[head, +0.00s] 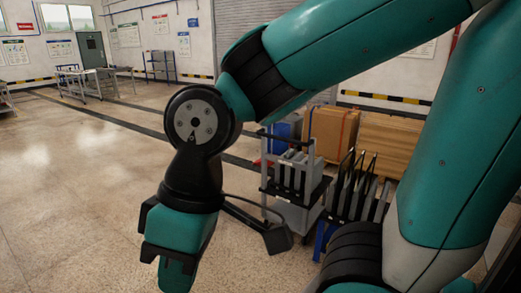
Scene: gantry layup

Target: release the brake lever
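I cannot make out a brake lever in the head view. My arm covers much of the picture, and its lower end hangs at the bottom, left of the middle. Dark finger-like parts of my gripper (149,232) show at the left side of that end; its tips are not clear, and nothing is seen held. A small wheeled cart (293,213) with upright grey plates stands right of my gripper, partly hidden by my arm. A black bar with a flat dark end (277,238) juts out between them; I cannot tell what it belongs to.
A rack of upright grey and black pieces (357,195) stands right of the cart. Brown crates (332,132) and a blue box (285,133) stand behind. Metal tables (84,80) and a shelf (160,66) are far back. The floor at left (75,180) is clear.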

